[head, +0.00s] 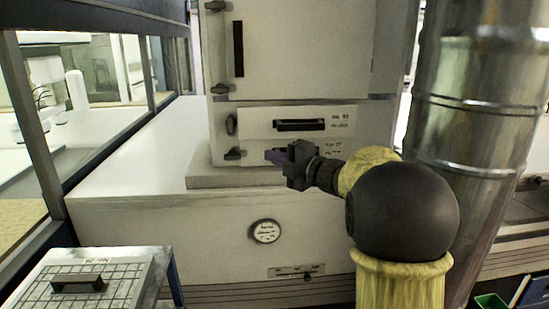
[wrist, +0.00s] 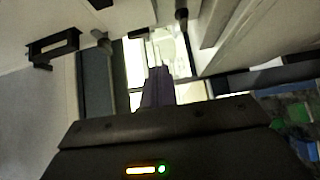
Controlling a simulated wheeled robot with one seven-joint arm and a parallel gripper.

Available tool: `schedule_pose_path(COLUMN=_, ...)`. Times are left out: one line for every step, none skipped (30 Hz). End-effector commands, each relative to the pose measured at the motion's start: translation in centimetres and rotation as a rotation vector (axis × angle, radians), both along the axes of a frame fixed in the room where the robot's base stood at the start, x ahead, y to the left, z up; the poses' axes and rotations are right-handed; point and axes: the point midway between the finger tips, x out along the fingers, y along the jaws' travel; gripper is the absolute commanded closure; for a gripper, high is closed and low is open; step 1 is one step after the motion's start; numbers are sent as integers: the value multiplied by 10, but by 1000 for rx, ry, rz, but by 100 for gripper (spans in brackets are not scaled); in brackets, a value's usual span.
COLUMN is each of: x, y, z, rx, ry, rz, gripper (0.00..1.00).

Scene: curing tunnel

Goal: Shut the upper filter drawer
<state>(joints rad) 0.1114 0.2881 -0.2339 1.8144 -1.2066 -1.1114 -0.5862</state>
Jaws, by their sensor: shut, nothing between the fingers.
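The upper filter drawer (head: 260,122) is a pale front with a dark horizontal handle (head: 300,125), below the cabinet door in the head view. How far its front stands out is hard to tell. A second labelled front (head: 334,148) lies just under it, partly hidden by my gripper. My gripper (head: 273,156) is in front of this lower area, below the upper handle, with its fingers pointing left. In the wrist view the fingers (wrist: 157,80) are together and empty. A dark handle (wrist: 53,46) shows to their upper left, apart from them.
The cabinet door (head: 300,50) above has a vertical handle. Dark latches (head: 232,124) line the left side. A round gauge (head: 266,231) is on the lower panel. A shiny duct (head: 475,120) stands at right. A gridded lid (head: 85,280) is at lower left.

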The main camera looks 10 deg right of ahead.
Motion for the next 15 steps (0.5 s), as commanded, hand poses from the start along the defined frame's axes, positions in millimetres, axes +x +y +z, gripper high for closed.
schedule_pose_path(x=0, y=0, z=-1, rx=9, ry=8, rz=-10, gripper=100)
schedule_pose_path(x=1, y=-1, z=-2, rx=18, ry=16, rz=-22, gripper=100)
schedule_pose_path(x=2, y=-2, z=-4, rx=37, ry=32, rz=-45, gripper=100)
schedule_pose_path(x=2, y=-4, z=-6, rx=56, ry=50, rz=-68, gripper=100)
schedule_pose_path(x=3, y=-6, z=-9, rx=81, ry=71, rz=-97, gripper=100)
schedule_pose_path(x=3, y=-9, z=-14, rx=118, ry=106, rz=-143, gripper=100)
schedule_pose_path(x=3, y=-12, z=-19, rx=151, ry=138, rz=-183, gripper=100)
schedule_pose_path(x=3, y=-15, z=-26, rx=187, ry=174, rz=-226, gripper=100)
schedule_pose_path(x=1, y=-19, z=-36, rx=240, ry=230, rz=-289, gripper=100)
schedule_pose_path(x=-1, y=-23, z=-45, rx=283, ry=277, rz=-341, gripper=100)
schedule_pose_path(x=-5, y=-26, z=-55, rx=325, ry=326, rz=-393, gripper=100)
schedule_pose_path(x=-11, y=-31, z=-70, rx=384, ry=395, rz=-463, gripper=100)
schedule_pose_path(x=-17, y=-34, z=-81, rx=428, ry=448, rz=-516, gripper=100)
schedule_pose_path(x=-24, y=-37, z=-94, rx=471, ry=502, rz=-570, gripper=100)
schedule_pose_path(x=-35, y=-39, z=-111, rx=525, ry=575, rz=-640, gripper=100)
